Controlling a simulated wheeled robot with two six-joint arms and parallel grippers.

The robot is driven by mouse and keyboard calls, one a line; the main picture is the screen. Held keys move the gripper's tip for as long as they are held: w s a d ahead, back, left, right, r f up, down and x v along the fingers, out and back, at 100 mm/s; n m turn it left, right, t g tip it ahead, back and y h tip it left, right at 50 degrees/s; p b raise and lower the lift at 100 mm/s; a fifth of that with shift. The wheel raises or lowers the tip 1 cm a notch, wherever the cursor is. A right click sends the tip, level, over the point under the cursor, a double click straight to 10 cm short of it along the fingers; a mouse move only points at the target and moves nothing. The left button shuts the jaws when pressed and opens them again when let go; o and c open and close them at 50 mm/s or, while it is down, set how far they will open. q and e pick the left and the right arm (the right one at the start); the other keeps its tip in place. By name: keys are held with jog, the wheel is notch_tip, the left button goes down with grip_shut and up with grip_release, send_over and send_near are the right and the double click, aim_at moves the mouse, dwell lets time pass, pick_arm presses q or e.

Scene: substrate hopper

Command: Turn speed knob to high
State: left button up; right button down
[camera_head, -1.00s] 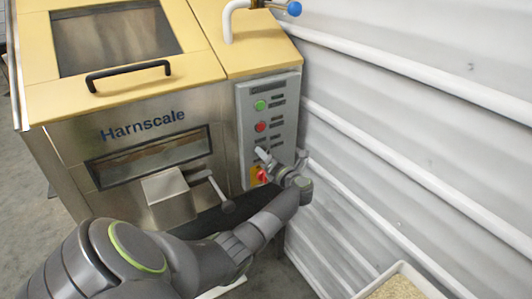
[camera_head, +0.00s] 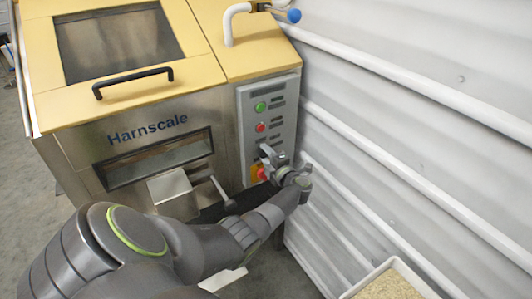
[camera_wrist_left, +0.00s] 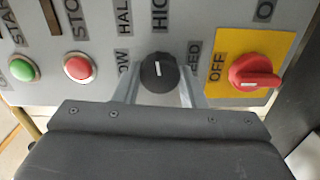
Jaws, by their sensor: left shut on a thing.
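The black speed knob (camera_wrist_left: 159,70) sits on the grey control panel (camera_head: 245,115), between the labels LOW, HALF, HIGH and SPEED. My left gripper (camera_wrist_left: 158,88) is shut on the knob, with one finger on each side of it. The white line on the knob runs up and down in the wrist view, in line with the HIGH label (camera_wrist_left: 160,15) above it. In the head view the left gripper (camera_head: 270,156) covers the knob. My right gripper is not in view.
A red rotary switch on a yellow plate (camera_wrist_left: 255,70), marked OFF, is close beside the knob. The red stop button (camera_wrist_left: 80,68) and green start button (camera_wrist_left: 21,68) are on the other side. A ribbed wall (camera_head: 400,130) stands right of the hopper (camera_head: 130,130).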

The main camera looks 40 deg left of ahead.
pick_arm(q)
jog(key=shift+m, duration=0.7)
jog(key=shift+f+p, duration=0.1)
jog(key=shift+p, duration=0.2)
jog(key=o, duration=1)
jog(key=b+v, duration=0.1)
jog(key=v, duration=1.6)
jog(key=shift+d, duration=0.25)
jog(key=shift+s, duration=0.1)
